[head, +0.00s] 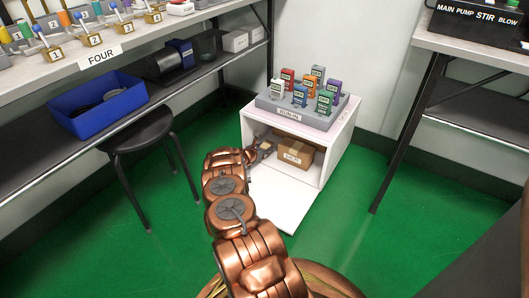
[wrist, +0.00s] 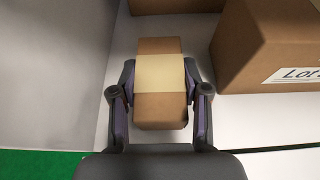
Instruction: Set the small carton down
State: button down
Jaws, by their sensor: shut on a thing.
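The small carton (wrist: 160,108) is brown with a cream band around it. My gripper (wrist: 160,78) is shut on it, with one finger at each side, in the middle of the wrist view. In the head view my gripper (head: 263,149) reaches into the left part of the open white cabinet (head: 331,160). The small carton cannot be made out clearly there. The carton is over the cabinet's pale floor; whether it touches that floor I cannot tell.
A larger labelled carton (head: 294,152) stands inside to the right, also in the wrist view (wrist: 262,45). Another brown box (wrist: 175,5) lies beyond. The cabinet wall (wrist: 55,70) is close at left. Coloured testers stand in a grey rack (head: 303,117) on top.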

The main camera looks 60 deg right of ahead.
jog(key=shift+f, duration=0.1)
jog(key=c, duration=0.6)
grip_release()
jog(key=shift+f, duration=0.1)
jog(key=shift+o, duration=0.2)
jog(key=shift+r, duration=0.2)
jog(key=p+v, duration=0.5)
jog(key=v, duration=0.7)
jog(key=shift+f, duration=0.1)
jog(key=shift+a, duration=0.1)
